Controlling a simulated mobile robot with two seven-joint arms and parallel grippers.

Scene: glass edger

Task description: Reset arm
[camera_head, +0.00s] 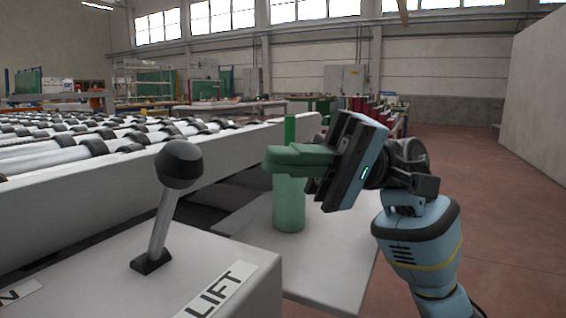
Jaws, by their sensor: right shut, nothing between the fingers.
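My right arm (418,245) comes in from the lower right, its forearm upright and its wrist bent to the left. My right gripper (272,160) points left with its green fingers together and nothing seen between them. It is in front of a green bottle-like cylinder (289,208), whose narrow top rises behind the fingers. I cannot tell whether they touch. The cylinder stands upright on a grey shelf (335,262). My left gripper is not in view.
A lever with a black ball knob (179,164) stands on a grey control box (110,255) marked "LIFT" at the front left. A roller conveyor (70,150) runs behind it. Open reddish floor (505,225) lies to the right, beside a pale wall (540,90).

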